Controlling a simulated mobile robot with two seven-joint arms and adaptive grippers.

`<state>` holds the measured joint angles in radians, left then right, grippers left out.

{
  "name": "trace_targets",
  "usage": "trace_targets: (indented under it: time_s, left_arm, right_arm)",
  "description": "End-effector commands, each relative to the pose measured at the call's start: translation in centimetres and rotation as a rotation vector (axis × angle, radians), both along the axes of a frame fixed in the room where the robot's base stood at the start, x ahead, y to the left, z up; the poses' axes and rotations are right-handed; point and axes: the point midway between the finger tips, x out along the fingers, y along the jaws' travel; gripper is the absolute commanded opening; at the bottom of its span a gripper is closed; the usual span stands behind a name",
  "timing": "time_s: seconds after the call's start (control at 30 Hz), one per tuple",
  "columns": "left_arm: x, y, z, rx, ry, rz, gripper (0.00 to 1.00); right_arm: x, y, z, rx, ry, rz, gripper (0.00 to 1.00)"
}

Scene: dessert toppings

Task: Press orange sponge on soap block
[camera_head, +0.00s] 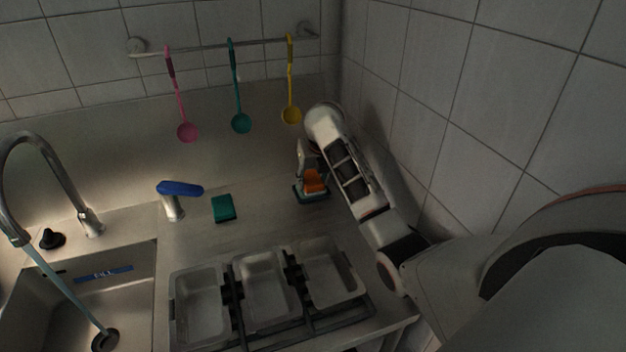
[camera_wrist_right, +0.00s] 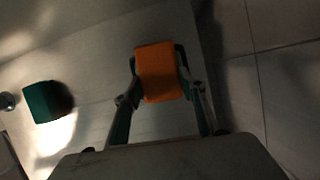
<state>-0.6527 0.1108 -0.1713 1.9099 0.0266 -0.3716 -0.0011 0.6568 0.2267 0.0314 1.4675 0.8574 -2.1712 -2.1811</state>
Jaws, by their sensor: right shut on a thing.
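The orange sponge (camera_head: 314,183) is in my right gripper (camera_head: 311,178), on the counter to the left of the right arm. In the right wrist view my right gripper (camera_wrist_right: 163,105) is shut on the orange sponge (camera_wrist_right: 158,72), with one finger on each side. A dark teal edge (camera_head: 311,197) shows under and around the sponge; I cannot tell whether it is the soap block or its holder, nor whether the sponge touches it. A separate green block (camera_head: 223,207) lies flat on the counter to the left, also in the wrist view (camera_wrist_right: 48,101). My left gripper is not in view.
Several metal trays (camera_head: 264,287) sit in front. Ladles (camera_head: 239,122) hang from a rail behind. A tiled wall rises at right.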

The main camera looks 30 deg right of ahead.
Motion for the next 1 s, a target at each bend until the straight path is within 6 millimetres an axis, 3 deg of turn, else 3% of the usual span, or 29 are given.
trace_targets:
  time_s: [0.37, 1.0]
  left_arm:
    - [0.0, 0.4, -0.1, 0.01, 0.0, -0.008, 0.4]
    - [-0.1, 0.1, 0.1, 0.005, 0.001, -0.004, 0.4]
  right_arm:
    - [0.0, 0.0, 0.0, 0.001, 0.003, 0.001, 0.24]
    - [0.0, 0.0, 4.6, 0.0, 0.0, 0.0, 0.24]
